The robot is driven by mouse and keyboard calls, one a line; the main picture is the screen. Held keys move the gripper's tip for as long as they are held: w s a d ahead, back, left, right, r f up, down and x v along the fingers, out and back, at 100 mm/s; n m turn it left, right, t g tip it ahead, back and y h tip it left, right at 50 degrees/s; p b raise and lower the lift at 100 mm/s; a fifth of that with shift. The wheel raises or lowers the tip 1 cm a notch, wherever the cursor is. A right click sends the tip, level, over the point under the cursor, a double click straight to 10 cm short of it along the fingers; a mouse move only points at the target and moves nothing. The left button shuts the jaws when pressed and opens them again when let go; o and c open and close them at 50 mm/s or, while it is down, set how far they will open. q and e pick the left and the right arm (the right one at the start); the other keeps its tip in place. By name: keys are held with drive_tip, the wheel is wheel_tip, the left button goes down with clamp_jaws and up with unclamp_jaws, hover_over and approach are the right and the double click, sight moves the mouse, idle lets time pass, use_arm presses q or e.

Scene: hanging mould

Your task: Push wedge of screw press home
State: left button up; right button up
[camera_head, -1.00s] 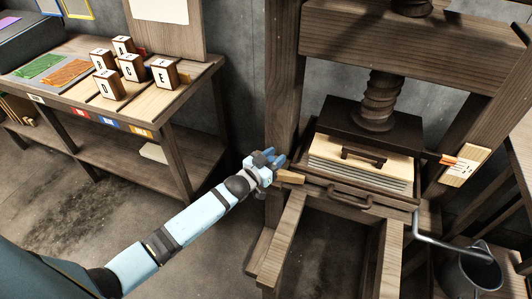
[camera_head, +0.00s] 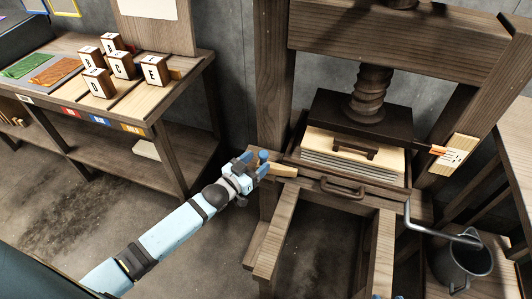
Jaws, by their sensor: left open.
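The wedge (camera_head: 284,171), a pale wooden piece, sticks out at the left side of the dark wooden screw press (camera_head: 345,184), near the bed's left corner. How deep it sits is hidden. My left gripper (camera_head: 262,163) is open, with its blue fingertips at the wedge's outer left end. I cannot tell whether they touch it. The thick screw (camera_head: 370,92) stands above a dark platen (camera_head: 348,118), which is over a pale handled board (camera_head: 372,152) and a layered stack (camera_head: 350,171). Small blue bits at the bottom edge may be my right gripper (camera_head: 387,297).
A bench (camera_head: 182,88) with lettered blocks (camera_head: 122,65) stands at the left. The press's left post (camera_head: 273,80) rises just behind my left gripper. A grey bucket (camera_head: 466,262) stands at the lower right, and a pale plate with an orange pointer (camera_head: 458,155) hangs on the right post.

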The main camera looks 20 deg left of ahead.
use_arm(q)
drive_tip(key=v, duration=0.7)
drive_tip(key=shift+s+p, duration=0.3)
drive_tip(key=shift+s, duration=0.05)
use_arm(e)
drive_tip(key=shift+r, duration=0.1)
use_arm(q)
drive_tip(key=shift+a, duration=0.1)
use_arm(e)
drive_tip(key=shift+d, duration=0.1)
